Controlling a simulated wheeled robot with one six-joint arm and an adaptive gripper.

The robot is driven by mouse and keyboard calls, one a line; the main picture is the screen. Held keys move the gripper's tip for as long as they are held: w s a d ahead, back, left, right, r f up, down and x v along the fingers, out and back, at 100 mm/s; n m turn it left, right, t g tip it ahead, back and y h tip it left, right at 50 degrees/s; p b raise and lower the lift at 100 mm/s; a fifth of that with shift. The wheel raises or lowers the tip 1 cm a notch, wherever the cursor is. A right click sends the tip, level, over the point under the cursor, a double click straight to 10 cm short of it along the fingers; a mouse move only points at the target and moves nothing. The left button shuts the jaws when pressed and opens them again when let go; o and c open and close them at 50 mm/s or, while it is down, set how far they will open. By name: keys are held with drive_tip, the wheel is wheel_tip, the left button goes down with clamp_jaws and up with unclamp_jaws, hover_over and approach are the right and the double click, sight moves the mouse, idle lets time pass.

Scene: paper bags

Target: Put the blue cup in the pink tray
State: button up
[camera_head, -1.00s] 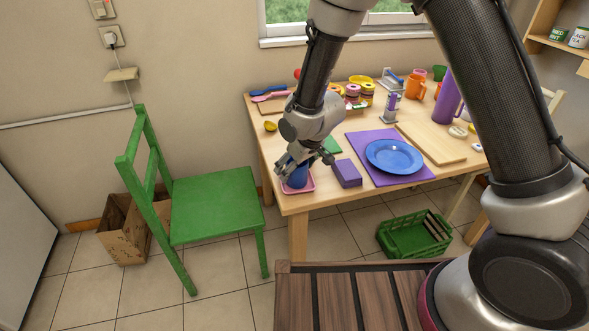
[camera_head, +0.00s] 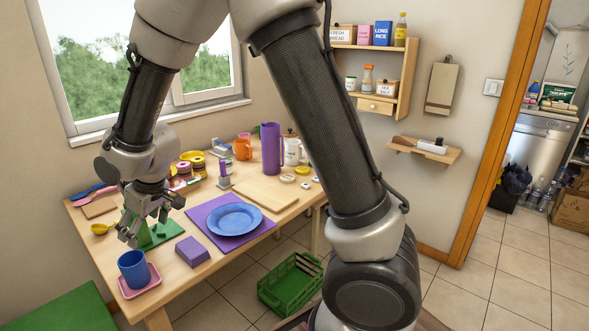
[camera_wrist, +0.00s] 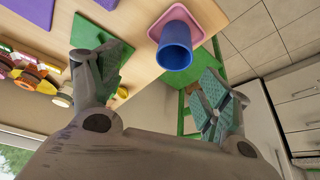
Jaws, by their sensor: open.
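The blue cup (camera_head: 133,268) stands upright in the pink tray (camera_head: 153,281) at the table's near left corner. In the wrist view the cup (camera_wrist: 175,47) shows with its open end toward the camera, and the pink tray (camera_wrist: 161,25) is around its base. My gripper (camera_head: 142,234) is open and empty, above and behind the cup and apart from it. In the wrist view its two fingers (camera_wrist: 157,85) are spread wide with nothing between them.
A purple box (camera_head: 192,251) lies right of the tray, near a blue plate (camera_head: 234,218) on a purple mat. A green board (camera_head: 160,235) is beneath my gripper. Cups and jars stand farther back. A green chair (camera_head: 62,313) is beside the table.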

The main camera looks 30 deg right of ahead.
drive_tip(key=s+d+r+m+h, duration=0.15)
drive_tip(key=s+d+r, duration=0.25)
drive_tip(key=d+r, duration=0.5)
drive_tip(key=s+d+r+m, duration=0.2)
drive_tip(key=s+d+r, duration=0.25)
drive_tip(key=d, duration=0.85)
drive_tip(key=s+d+r+m, duration=0.2)
drive_tip(key=s+d, duration=0.3)
drive_tip(key=s, duration=0.3)
drive_tip(key=s+d+r+m+h, duration=0.1)
drive_tip(key=s+d+r+m, duration=0.1)
drive_tip(key=s+d, duration=0.4)
drive_tip(key=s, duration=0.3)
drive_tip(key=shift+d+r, duration=0.15)
drive_tip(key=shift+r, duration=0.05)
